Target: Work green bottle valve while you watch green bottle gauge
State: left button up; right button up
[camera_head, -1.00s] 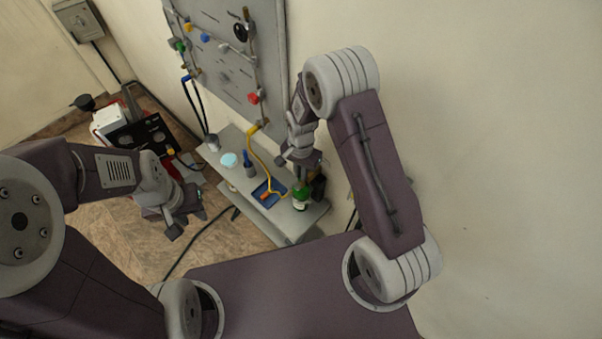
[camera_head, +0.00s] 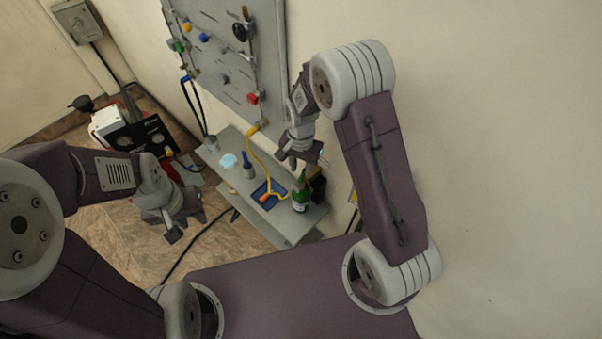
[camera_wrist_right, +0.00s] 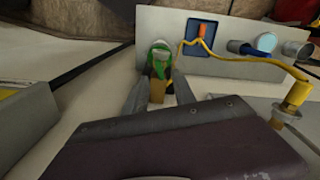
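The green bottle (camera_head: 301,201) stands upright at the near right end of the grey shelf. My right gripper (camera_head: 299,164) is just above its top. In the right wrist view the green bottle (camera_wrist_right: 160,60) shows beyond the fingertips. A brass-coloured piece (camera_wrist_right: 157,91), seemingly its valve, lies between the fingers of my right gripper (camera_wrist_right: 161,80). These fingers are apart, and I see no clear contact. The bottle's gauge cannot be made out. My left gripper (camera_head: 187,226) is open and empty over the floor, left of the shelf.
A grey panel (camera_head: 222,62) with coloured knobs hangs on the wall behind. A black box (camera_head: 317,186) is close beside the bottle.

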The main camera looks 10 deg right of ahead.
aim_at(301, 177)
notch_tip(301, 177, up, 6)
jog(key=shift+f+b, duration=0.25)
jog(key=shift+b, duration=0.05)
dwell(4.9)
